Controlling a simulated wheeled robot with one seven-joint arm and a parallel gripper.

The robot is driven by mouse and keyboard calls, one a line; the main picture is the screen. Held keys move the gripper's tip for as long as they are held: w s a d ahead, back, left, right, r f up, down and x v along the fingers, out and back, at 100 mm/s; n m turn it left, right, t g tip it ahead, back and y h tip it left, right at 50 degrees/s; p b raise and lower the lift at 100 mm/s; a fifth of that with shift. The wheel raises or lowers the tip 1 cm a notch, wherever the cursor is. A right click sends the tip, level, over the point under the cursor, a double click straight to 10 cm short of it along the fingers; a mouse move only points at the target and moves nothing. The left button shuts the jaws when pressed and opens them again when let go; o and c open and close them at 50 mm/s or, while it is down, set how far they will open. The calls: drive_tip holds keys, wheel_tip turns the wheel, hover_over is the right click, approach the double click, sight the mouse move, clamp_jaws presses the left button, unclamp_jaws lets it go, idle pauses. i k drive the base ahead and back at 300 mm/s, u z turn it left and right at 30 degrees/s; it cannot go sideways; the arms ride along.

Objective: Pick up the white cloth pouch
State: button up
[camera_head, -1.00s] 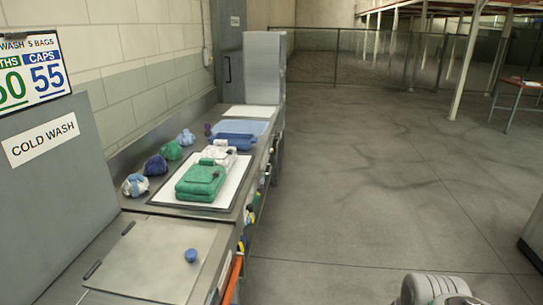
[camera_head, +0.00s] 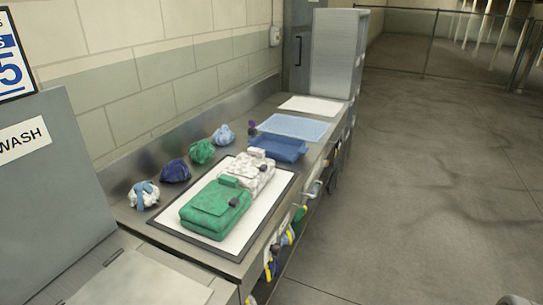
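A white, dark-speckled cloth bag (camera_head: 253,170) lies on a white, dark-edged mat (camera_head: 256,236) on the metal counter, just behind a green bag (camera_head: 215,208). A small white bundled pouch with blue patches (camera_head: 145,195) sits at the counter's left, near the wall. Which of these is the white cloth pouch I cannot tell for certain. My gripper is not in view.
Dark blue (camera_head: 175,171), green (camera_head: 201,151) and light blue (camera_head: 223,135) bundles line the wall side. A blue bag (camera_head: 278,148) lies behind the speckled one. A grey panel (camera_head: 50,200) stands at left. The floor (camera_head: 430,190) at right is open.

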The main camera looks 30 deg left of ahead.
sight(256, 186)
drive_tip(key=i, duration=2.6)
drive_tip(key=u, duration=4.2)
drive_tip(key=i, duration=0.5)
